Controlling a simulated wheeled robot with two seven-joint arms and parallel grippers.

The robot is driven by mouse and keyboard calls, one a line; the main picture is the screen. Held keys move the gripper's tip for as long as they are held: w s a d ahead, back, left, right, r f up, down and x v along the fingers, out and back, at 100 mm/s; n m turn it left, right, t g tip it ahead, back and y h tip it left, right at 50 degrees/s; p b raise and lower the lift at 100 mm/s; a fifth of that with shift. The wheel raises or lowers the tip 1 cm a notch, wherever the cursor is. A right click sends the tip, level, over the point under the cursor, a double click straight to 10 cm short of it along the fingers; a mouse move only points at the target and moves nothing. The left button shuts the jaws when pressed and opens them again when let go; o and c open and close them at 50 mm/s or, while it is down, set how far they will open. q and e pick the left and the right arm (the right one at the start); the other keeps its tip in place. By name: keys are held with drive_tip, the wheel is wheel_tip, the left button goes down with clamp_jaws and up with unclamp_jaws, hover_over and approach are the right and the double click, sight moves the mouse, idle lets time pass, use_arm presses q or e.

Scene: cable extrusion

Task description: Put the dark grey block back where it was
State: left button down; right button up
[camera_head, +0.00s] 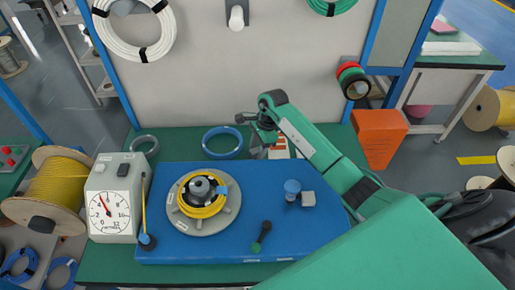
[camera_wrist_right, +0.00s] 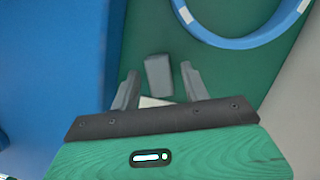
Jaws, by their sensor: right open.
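In the right wrist view a dark grey block (camera_wrist_right: 158,75) stands on the green table surface (camera_wrist_right: 222,80). It shows between the two fingers of my right gripper (camera_wrist_right: 159,72), with a visible gap on each side. In the head view my right gripper (camera_head: 250,125) is over the back of the table, just right of the blue cable ring, and is open. The block is small and partly hidden below the gripper in the head view. My left gripper is not in view.
A blue cable ring (camera_head: 222,142) lies close left of the gripper. The blue mat (camera_head: 200,247) holds a yellow coil on a round grey base (camera_head: 183,219), a blue cylinder (camera_head: 292,188) and a light grey cube (camera_head: 308,199). An orange bin (camera_head: 380,138) stands at the right.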

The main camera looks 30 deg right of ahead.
sight(257, 149)
drive_tip(key=shift+r, duration=0.25)
drive_tip(key=b+v, duration=0.1)
drive_tip(key=v, duration=0.3)
drive_tip(key=shift+d+r, duration=0.25)
drive_tip(key=shift+r, duration=0.05)
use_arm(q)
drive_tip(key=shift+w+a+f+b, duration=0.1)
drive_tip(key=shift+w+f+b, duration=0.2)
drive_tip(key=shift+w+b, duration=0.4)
use_arm(e)
drive_tip(key=v, duration=0.7)
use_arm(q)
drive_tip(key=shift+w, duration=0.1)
use_arm(e)
drive_tip(key=shift+a, duration=0.1)
